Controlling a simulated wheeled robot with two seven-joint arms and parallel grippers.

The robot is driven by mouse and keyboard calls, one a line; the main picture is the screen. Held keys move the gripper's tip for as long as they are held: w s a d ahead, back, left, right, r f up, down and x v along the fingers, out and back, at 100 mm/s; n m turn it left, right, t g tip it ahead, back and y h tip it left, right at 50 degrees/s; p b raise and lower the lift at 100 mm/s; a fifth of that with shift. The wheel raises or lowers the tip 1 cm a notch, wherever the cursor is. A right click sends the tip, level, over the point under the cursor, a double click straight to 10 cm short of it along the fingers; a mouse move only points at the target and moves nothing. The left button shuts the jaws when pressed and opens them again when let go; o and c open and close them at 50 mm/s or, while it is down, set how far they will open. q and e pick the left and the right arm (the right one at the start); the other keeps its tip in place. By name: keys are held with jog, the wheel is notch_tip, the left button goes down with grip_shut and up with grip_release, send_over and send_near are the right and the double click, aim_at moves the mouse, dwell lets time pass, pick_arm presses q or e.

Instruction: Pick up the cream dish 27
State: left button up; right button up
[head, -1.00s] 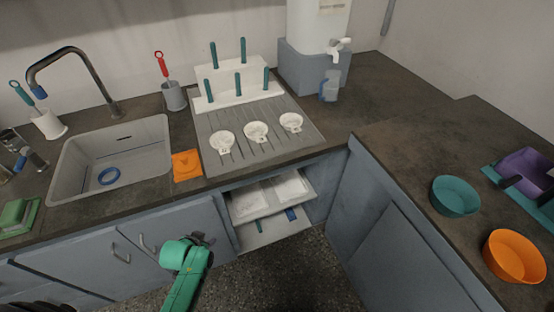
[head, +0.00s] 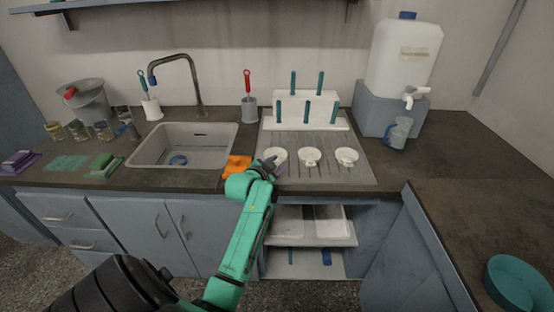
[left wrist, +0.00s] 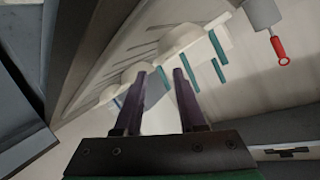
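Three cream dishes lie in a row on the grey grooved draining board (head: 310,178): a left one (head: 278,153), a middle one (head: 309,157) and a right one (head: 346,158). Their marks are too small to read, so I cannot tell which is 27. My left gripper (head: 269,163) is at the left dish and partly covers it in the head view. In the left wrist view its two dark purple fingers (left wrist: 160,73) are apart with nothing clearly between them. The nearest dish (left wrist: 183,38) shows beyond the fingertips. My right gripper is not in view.
A white peg rack (head: 306,112) with teal pegs stands behind the dishes. An orange item (head: 237,166) lies left of the board, beside the sink (head: 160,150). A jug (head: 398,133) and a water container (head: 403,58) stand to the right. An open shelf (head: 284,240) is below.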

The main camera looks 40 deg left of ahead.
aim_at(281, 160)
pick_arm(q)
jog(key=x, duration=0.5)
jog(key=shift+w+a+f, duration=0.15)
jog(key=shift+a+f, duration=0.1)
jog(key=shift+a, duration=0.15)
grip_shut()
